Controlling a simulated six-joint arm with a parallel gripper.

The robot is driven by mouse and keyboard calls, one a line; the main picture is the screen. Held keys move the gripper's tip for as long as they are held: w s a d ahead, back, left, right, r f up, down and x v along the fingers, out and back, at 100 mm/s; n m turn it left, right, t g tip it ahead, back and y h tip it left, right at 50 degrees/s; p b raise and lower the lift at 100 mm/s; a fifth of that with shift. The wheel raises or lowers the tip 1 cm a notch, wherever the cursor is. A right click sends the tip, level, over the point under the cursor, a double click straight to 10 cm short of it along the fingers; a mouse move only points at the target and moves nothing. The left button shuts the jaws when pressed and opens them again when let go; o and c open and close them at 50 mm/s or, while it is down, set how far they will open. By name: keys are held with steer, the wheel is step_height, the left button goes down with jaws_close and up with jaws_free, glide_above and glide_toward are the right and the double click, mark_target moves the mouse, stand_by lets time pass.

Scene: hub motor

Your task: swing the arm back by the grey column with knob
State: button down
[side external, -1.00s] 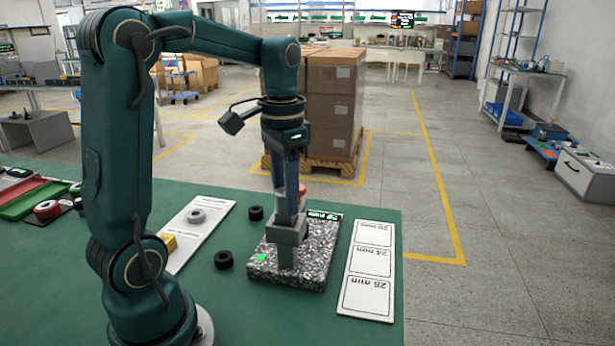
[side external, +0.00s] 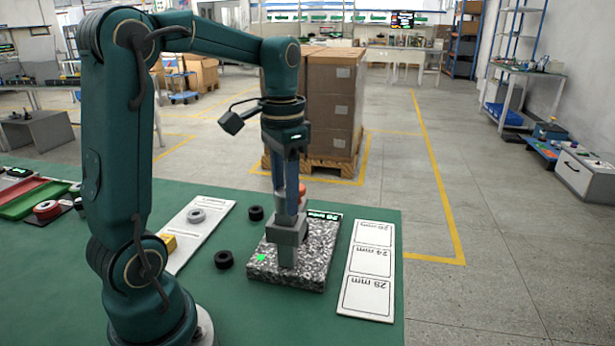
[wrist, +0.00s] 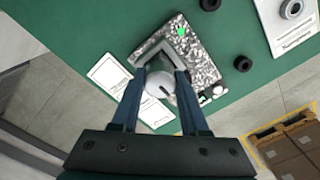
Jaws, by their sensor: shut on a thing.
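The grey column (side external: 287,250) stands upright on a speckled stone plate (side external: 318,262), at the centre of the side view. Its light grey rounded top, the knob (wrist: 159,84), shows between my fingers in the wrist view. My gripper (side external: 291,192) points straight down over the column and is shut on the knob. Grey metal parts of the column (wrist: 181,61) surround the knob on its far side. The fingers hide part of the column and knob. A green light (side external: 261,257) glows on the plate's near left corner, and a small display (side external: 324,215) sits at its far edge.
A white card with three size boxes (side external: 370,268) lies right of the plate. Black rings (side external: 224,259) (side external: 255,213) lie on the green table to its left. A white board with a grey ring (side external: 196,215) is further left. The table's right edge is close.

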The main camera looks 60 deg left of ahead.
steer(key=shift+m, duration=0.3)
steer(key=m, duration=0.9)
steer(key=shift+m, duration=0.4)
steer(key=m, duration=0.3)
steer(key=shift+m, duration=0.3)
steer(key=m, duration=0.3)
steer(key=shift+m, duration=0.3)
steer(key=m, duration=0.3)
steer(key=shift+m, duration=0.3)
steer(key=m, duration=0.3)
steer(key=shift+m, duration=2.1)
